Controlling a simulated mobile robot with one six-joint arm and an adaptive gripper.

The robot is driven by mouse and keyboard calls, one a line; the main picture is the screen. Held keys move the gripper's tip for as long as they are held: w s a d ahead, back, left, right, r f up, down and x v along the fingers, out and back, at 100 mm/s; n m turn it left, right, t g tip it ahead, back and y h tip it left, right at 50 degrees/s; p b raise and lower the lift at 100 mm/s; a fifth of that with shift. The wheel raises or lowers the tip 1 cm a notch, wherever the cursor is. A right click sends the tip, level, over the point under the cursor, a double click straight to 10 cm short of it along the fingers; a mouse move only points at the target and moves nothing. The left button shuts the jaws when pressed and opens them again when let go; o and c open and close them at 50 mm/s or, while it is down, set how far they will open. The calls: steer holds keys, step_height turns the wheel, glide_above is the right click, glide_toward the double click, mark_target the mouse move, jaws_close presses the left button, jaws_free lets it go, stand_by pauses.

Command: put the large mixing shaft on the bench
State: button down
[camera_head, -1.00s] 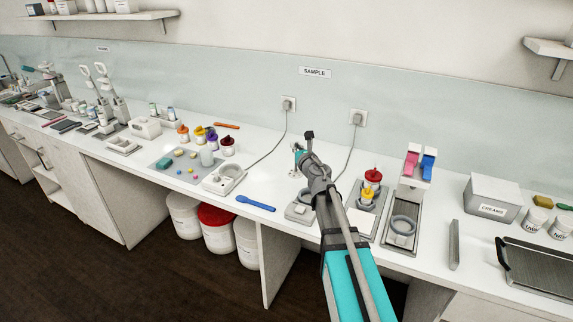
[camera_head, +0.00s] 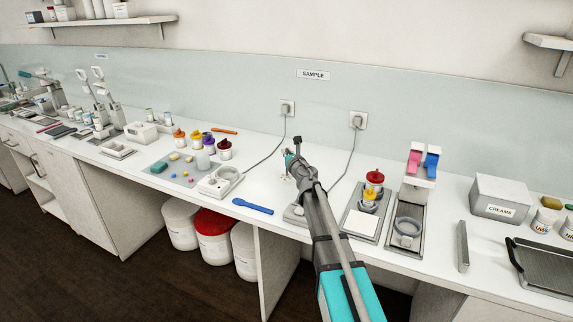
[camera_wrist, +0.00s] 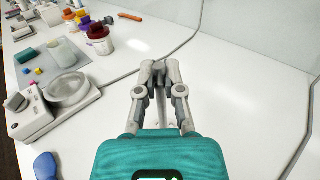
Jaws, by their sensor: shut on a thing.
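My gripper (camera_wrist: 162,72) is shut on a thin pale piece (camera_wrist: 163,104), which I take to be the large mixing shaft. Fingers and the teal gripper body hide most of it, so its full shape cannot be made out. In the head view my gripper (camera_head: 289,160) is low over the clear white bench (camera_head: 262,185), below the SAMPLE label. A small pale part shows just under it. I cannot tell whether it touches the bench top.
A white scale (camera_head: 220,182) and blue spatula (camera_head: 253,206) lie to the left, with lidded jars (camera_head: 224,150) behind. To the right are a tray with a red-lidded jar (camera_head: 374,178) and a grey stand (camera_head: 407,228). Cables run behind; the bench around my gripper is clear.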

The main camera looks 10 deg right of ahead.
mark_target(286, 176)
stand_by(0.3)
steer(key=shift+w+f+b, duration=0.4)
steer(key=shift+f+b, duration=0.15)
steer(key=shift+b, duration=0.05)
steer(key=shift+f+b, duration=1.4)
steer(key=shift+f, duration=0.05)
steer(key=shift+f, duration=0.1)
steer(key=c, duration=0.8)
jaws_free()
steer(key=shift+o, duration=0.2)
steer(key=s, duration=0.4)
steer(key=s+d, duration=0.1)
steer(key=s, duration=0.7)
steer(key=shift+d, duration=0.4)
